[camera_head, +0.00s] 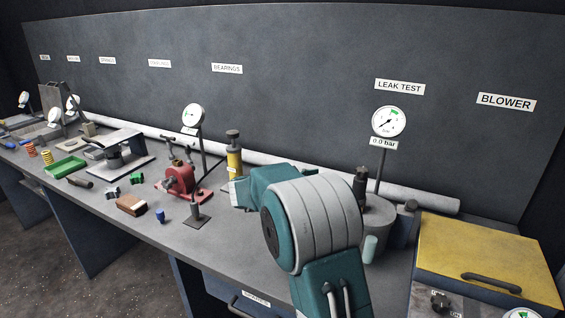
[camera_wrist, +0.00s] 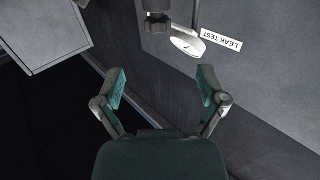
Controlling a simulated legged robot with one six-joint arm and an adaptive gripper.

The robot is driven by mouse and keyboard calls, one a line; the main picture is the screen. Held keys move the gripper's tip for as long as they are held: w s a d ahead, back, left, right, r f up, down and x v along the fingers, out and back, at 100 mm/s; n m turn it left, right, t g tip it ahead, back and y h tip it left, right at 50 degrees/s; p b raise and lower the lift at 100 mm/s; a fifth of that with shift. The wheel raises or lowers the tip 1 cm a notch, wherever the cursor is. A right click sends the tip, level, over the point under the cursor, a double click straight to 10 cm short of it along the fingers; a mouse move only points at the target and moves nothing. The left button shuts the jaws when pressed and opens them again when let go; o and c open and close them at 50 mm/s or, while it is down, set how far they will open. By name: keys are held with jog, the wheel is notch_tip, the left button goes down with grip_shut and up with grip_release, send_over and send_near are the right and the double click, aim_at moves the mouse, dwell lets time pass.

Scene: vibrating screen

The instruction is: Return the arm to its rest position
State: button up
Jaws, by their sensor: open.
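My gripper shows in the wrist view (camera_wrist: 163,90) with its two green-padded fingers spread wide apart and nothing between them. Past the fingers I see a dark wall and the leak test gauge (camera_wrist: 187,45) with its label. In the head view, my teal and grey arm rises in front of the bench at the right of centre. It hides part of the bench and the leak test station. My gripper itself cannot be made out in the head view.
The grey bench (camera_head: 235,232) holds a red pump (camera_head: 180,180), a yellow cylinder (camera_head: 234,160), a green tray (camera_head: 66,167) and several small parts. A yellow-lidded box (camera_head: 490,250) stands right of my arm. The leak test gauge (camera_head: 389,121) stands behind it. Open floor lies at lower left.

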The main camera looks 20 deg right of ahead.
jog(key=w+a+r+n+t+y, duration=0.4)
jog(key=a+r+n+t, duration=0.15)
jog(key=r+t, duration=0.6)
jog(key=s+a+n+t+y, duration=0.6)
jog(key=a+n+y, duration=0.3)
jog(key=a+y, duration=0.3)
jog(key=s+a+f+n+g+y, duration=0.1)
jog(key=s+f+g, duration=0.4)
jog(key=s, duration=0.8)
jog(key=s+a+f+n+g+y, duration=0.1)
jog(key=s+f+n+g, duration=0.2)
jog(key=s+f, duration=0.6)
jog(key=s+g, duration=0.2)
jog(key=s, duration=0.3)
jog(key=shift+a+f, duration=0.3)
jog(key=shift+f, duration=0.05)
jog(key=shift+d+n, duration=0.1)
jog(key=shift+n, duration=0.15)
